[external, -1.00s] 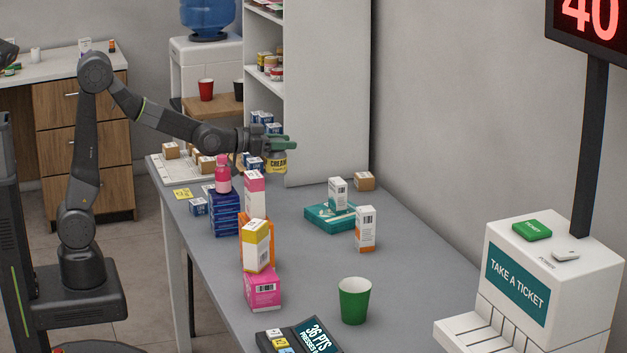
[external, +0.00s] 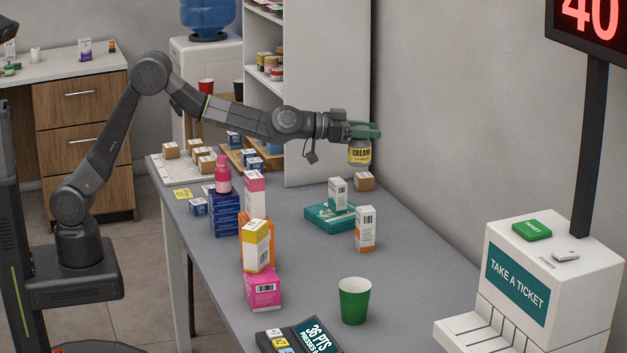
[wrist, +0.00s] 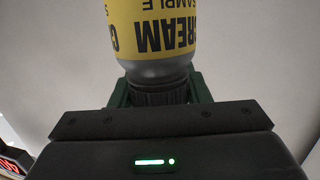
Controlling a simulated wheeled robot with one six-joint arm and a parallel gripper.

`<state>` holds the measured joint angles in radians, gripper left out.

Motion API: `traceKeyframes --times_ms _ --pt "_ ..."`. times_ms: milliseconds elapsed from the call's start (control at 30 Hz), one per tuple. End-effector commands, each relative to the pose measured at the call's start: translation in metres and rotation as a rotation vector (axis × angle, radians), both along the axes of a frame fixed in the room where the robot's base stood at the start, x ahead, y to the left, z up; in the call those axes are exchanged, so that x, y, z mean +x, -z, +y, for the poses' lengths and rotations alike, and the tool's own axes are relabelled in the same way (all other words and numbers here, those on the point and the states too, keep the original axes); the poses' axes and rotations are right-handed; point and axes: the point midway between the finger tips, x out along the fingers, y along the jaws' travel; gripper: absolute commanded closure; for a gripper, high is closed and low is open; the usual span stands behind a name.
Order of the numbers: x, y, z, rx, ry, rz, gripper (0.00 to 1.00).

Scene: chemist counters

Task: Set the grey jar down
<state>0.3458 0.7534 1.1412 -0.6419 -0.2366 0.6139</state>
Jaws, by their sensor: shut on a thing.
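The grey jar (external: 360,153) has a yellow label reading CREAM. My gripper (external: 364,131) has green fingers and is shut on the jar near its top, holding it in the air above the back part of the grey counter (external: 310,260). In the wrist view the jar (wrist: 153,35) shows upside down, its dark lid between the green fingers (wrist: 158,90). A small brown box (external: 364,181) stands on the counter below the jar. I cannot tell the exact gap between them.
A teal case (external: 330,217) with a white box on it and an orange-white box (external: 365,230) stand nearby. A green cup (external: 355,301) is nearer the front. Stacked boxes (external: 225,213) line the left edge. A white shelf (external: 327,90) rises behind. The counter's middle is clear.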

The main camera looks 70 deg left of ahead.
Motion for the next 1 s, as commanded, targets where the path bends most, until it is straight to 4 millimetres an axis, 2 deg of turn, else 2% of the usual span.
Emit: traceKeyframes --times_ms 33,300,500,633,1000 --pt "0.007 -0.002 -0.025 0.000 0.022 0.002 1.00" --pt "0.024 0.014 -0.136 0.002 0.114 0.009 1.00" --pt "0.023 0.029 -0.192 0.002 0.162 0.015 1.00" --pt "0.019 0.037 -0.219 0.004 0.187 0.018 1.00" --pt "0.020 0.081 -0.214 0.004 0.182 0.017 1.00"
